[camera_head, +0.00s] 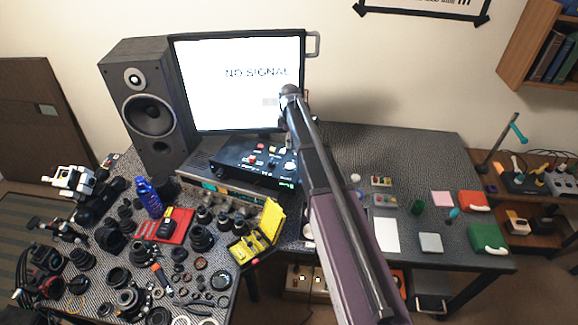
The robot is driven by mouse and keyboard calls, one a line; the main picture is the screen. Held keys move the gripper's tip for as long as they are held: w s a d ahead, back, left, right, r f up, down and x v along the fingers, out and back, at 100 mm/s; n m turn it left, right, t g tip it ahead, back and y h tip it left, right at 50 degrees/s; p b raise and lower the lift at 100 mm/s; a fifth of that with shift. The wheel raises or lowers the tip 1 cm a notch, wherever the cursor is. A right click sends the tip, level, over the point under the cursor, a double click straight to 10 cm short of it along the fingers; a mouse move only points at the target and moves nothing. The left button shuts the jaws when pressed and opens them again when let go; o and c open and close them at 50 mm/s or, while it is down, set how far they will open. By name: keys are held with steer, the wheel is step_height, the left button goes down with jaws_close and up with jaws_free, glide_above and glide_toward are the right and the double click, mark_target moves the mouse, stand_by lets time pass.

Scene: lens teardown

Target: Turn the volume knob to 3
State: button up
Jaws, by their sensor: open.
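A black box (232,156) with small red and white controls on its face sits in front of the monitor, on top of a grey unit. A pale round control (290,165) shows near its right end, close beside my arm. I cannot tell which control is the volume knob, nor read any scale or pointer. My arm rises from the bottom right to a dark joint in front of the monitor's right edge, then bends out of sight. My gripper cannot be made out; the arm hides that area.
A monitor (215,85) reading "NO SIGNAL" and a tall speaker (170,165) stand behind. Many lens parts, a blue bottle (149,198), a red mat (150,228) and an open yellow case (272,220) crowd the left. A white sheet (386,235) and small boxes lie right of my arm.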

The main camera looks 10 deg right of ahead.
mark_target(290, 165)
steer(key=shift+f, duration=0.15)
step_height(290, 165, down, 14)
steer(key=b, duration=1.3)
steer(key=shift+r+b, duration=0.25)
steer(key=shift+b, duration=0.15)
steer(key=c, duration=1.2)
